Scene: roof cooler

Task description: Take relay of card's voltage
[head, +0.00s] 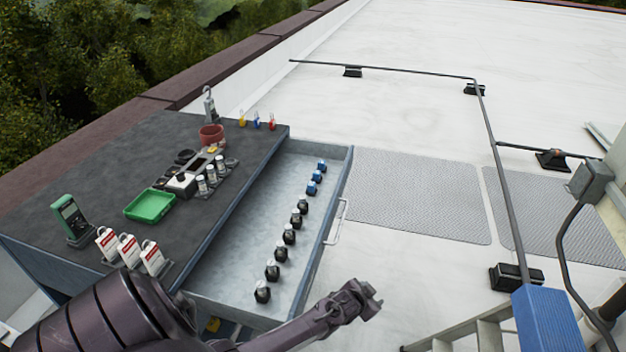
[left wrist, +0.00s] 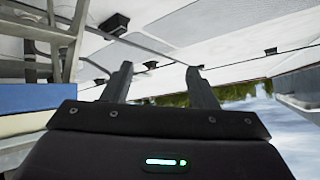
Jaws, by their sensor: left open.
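An open drawer (head: 240,262) pulls out from the grey bench (head: 120,150). A row of small relay-like parts runs along it. Several have black bodies with clear tops, such as the near one (head: 262,293); the ones at the far end are blue, such as this one (head: 312,188). No voltage marking is readable. White cards with red print (head: 131,250) stand at the bench's near edge; I cannot tell whether one is the task's card. My left gripper (head: 372,298) is open and empty, right of the drawer, and its fingers show in the left wrist view (left wrist: 158,72).
On the bench are a green meter (head: 72,218), a green tray (head: 150,206), a red bowl (head: 211,135) and a dark holder with small jars (head: 202,184). The drawer handle (head: 340,222) sticks out right. Pipes (head: 490,130), a ladder (head: 487,332) and a blue post (head: 548,318) stand right.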

